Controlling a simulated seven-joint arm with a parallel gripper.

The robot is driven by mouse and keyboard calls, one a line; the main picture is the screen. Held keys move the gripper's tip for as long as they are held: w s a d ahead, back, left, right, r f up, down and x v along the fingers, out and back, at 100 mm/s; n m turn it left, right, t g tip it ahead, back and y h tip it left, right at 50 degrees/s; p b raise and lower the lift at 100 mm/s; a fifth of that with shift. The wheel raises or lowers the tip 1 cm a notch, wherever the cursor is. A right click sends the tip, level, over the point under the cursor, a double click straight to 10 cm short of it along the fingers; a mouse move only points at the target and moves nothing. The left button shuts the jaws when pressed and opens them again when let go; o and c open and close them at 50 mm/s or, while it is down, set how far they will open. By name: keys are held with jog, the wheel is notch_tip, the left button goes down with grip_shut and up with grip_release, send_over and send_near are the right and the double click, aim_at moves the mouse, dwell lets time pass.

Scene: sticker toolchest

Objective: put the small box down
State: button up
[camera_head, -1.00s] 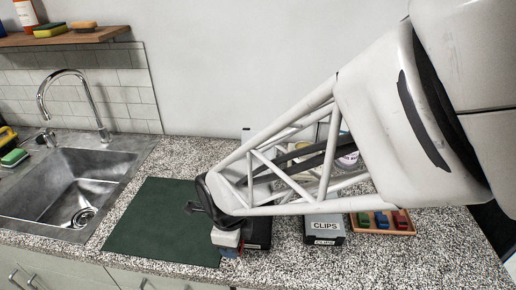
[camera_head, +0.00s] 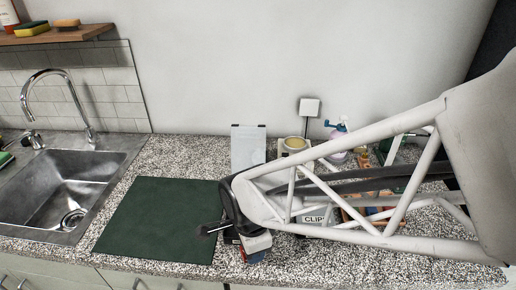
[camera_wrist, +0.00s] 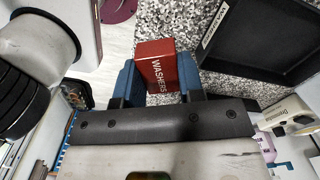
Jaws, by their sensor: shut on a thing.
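In the head view my gripper (camera_head: 254,249) is low at the counter's front edge, just right of the green mat (camera_head: 158,220). There the box is mostly hidden by the gripper. I cannot tell whether it touches the counter.
A black open tray (camera_wrist: 235,60) lies right of the box in the wrist view. The sink (camera_head: 72,190) is at left. The mat is clear.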

jog(key=shift+s+d+n, duration=0.3)
jog(key=shift+d+n, duration=0.4)
jog(key=shift+d, duration=0.05)
jog(key=shift+s+d+n, duration=0.35)
jog(key=shift+d+n, duration=0.35)
jog(key=shift+d, duration=0.1)
jog(key=shift+s+d+n, duration=0.3)
jog(key=shift+d+n, duration=0.4)
jog(key=shift+d, duration=0.05)
jog(key=shift+w, duration=0.1)
send_over(230, 236)
jog(key=w+d, duration=0.4)
jog(key=shift+a+f, duration=0.15)
jog(key=shift+f, duration=0.65)
jog(key=shift+f, duration=1.75)
jog(key=shift+f, duration=0.1)
